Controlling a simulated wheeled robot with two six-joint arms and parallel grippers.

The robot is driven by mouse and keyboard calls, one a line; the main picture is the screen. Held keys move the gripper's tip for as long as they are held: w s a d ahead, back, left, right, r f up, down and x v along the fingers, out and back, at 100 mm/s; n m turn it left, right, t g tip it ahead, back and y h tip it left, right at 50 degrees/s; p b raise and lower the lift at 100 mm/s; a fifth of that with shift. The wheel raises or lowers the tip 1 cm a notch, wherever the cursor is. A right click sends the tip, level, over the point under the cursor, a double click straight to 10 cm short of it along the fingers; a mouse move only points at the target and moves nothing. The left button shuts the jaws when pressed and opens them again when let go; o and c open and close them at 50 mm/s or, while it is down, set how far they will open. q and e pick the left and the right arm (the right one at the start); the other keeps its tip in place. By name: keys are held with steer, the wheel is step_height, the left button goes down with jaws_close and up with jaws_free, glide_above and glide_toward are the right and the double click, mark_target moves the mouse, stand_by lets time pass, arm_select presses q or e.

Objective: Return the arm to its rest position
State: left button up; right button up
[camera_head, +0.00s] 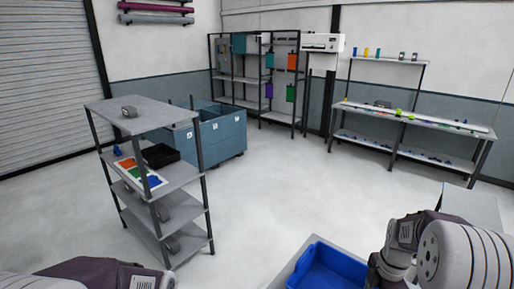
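My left arm (95,274) shows only as a dark and light grey link at the bottom left edge; its gripper is out of view. My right arm (440,250) shows as large grey joints at the bottom right, and its gripper is out of view too. The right arm's joints overlap the right side of a blue bin (325,268) in the picture. I cannot tell whether either arm touches anything.
A grey shelf cart (107,112) stands at left with a black tray (160,155) and a colour sheet (139,175). Behind it are blue-grey bins (225,135), a rack (250,80) and a workbench (430,119). The middle floor is clear.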

steer(key=a+f+n+b, duration=0.1)
steer(key=a+f+b, duration=0.6)
steer(key=a+b, duration=0.25)
arm_select(q)
step_height(320, 180, down, 12)
steer(key=b, duration=0.2)
steer(key=shift+w, duration=0.45)
arm_select(e)
steer(key=s+a+f+m, duration=0.2)
steer(key=s+f+m, duration=0.1)
steer(key=m, duration=0.6)
steer(key=s+a+f+m+t, duration=0.1)
steer(key=s+a+f+m, duration=0.1)
steer(key=m, duration=0.8)
steer(key=shift+s+a+f, duration=0.35)
steer(key=shift+s+f, duration=0.2)
steer(key=shift+s, duration=0.55)
arm_select(q)
steer(key=shift+w, duration=0.1)
arm_select(e)
steer(key=shift+w, duration=0.1)
